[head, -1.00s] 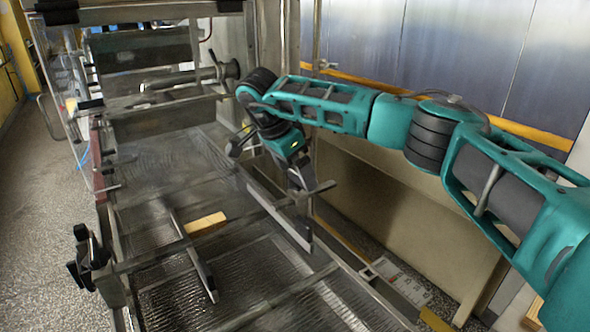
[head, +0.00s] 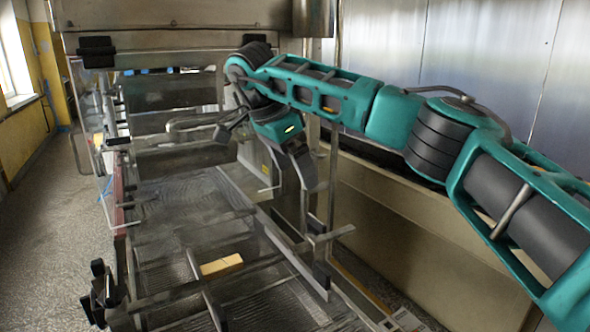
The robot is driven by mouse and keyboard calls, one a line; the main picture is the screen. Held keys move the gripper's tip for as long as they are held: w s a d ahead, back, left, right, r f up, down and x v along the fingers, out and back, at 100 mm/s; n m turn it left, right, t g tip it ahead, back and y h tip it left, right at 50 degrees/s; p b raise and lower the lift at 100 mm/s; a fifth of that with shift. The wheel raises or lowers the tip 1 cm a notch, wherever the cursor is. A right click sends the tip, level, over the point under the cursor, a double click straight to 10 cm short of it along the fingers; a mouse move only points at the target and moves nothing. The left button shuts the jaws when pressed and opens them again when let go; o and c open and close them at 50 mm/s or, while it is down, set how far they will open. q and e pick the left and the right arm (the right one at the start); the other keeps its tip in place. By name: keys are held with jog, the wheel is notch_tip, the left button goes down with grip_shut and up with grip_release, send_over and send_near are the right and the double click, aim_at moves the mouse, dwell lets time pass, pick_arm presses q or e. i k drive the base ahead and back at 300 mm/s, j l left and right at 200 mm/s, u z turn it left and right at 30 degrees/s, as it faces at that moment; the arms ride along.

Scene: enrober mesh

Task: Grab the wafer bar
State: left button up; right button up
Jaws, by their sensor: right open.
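The wafer bar (head: 221,264) is a small tan block lying flat on the wire mesh belt (head: 175,205), beside a thin metal crossbar. My right gripper (head: 266,160) hangs above the machine, up and to the right of the bar in the head view. Its two dark fingers are spread wide, with nothing between them. It is clearly apart from the bar. My left gripper is not in view.
Metal rails and crossbars (head: 205,290) run over the mesh around the bar. A clear side panel (head: 88,125) and black knobs (head: 98,290) line the left edge. A beige machine panel (head: 390,215) stands to the right.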

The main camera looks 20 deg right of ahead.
aim_at(215, 269)
jog(key=k, duration=1.5)
